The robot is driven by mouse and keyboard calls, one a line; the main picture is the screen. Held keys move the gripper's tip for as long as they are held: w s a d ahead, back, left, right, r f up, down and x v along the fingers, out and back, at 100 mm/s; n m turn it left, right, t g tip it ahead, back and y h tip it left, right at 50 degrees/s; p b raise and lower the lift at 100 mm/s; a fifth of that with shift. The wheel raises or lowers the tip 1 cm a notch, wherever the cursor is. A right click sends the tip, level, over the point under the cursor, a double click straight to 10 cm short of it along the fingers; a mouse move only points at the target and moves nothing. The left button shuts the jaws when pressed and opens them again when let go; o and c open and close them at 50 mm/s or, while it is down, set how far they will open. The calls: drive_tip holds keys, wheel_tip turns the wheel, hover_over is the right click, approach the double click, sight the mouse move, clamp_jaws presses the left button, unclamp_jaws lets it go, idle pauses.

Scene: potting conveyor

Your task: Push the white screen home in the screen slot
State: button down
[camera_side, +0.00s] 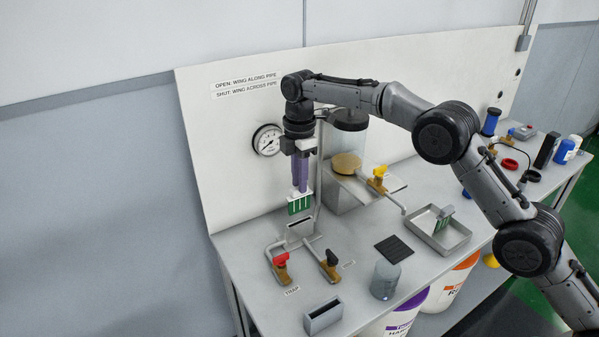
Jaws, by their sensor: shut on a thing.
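My gripper (300,188), with purple fingers pointing down, is shut on the white screen (299,205). The screen shows a white top edge and a green face with white bars, and it hangs about upright. Below it is a grey housing with a dark slot on top (300,228), set in the pipework, which looks like the screen slot. The screen's lower edge appears above this housing, with a small gap in the picture. I cannot tell how well they line up in depth.
Red-handled (281,262) and black-handled (331,260) valves stand in front of the housing. A slotted grey box (323,316) is at the front edge. A metal tray (460,238) holds another green piece. A clear vessel (346,145) and a yellow-handled valve (379,176) stand right.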

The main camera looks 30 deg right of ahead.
sight(300, 206)
drive_tip(key=shift+f, duration=0.9)
drive_tip(key=shift+f, duration=3.15)
idle(0.8)
drive_tip(key=c, duration=0.7)
unclamp_jaws()
wheel_tip(300, 206, up, 14)
drive_tip(key=shift+f, duration=0.1)
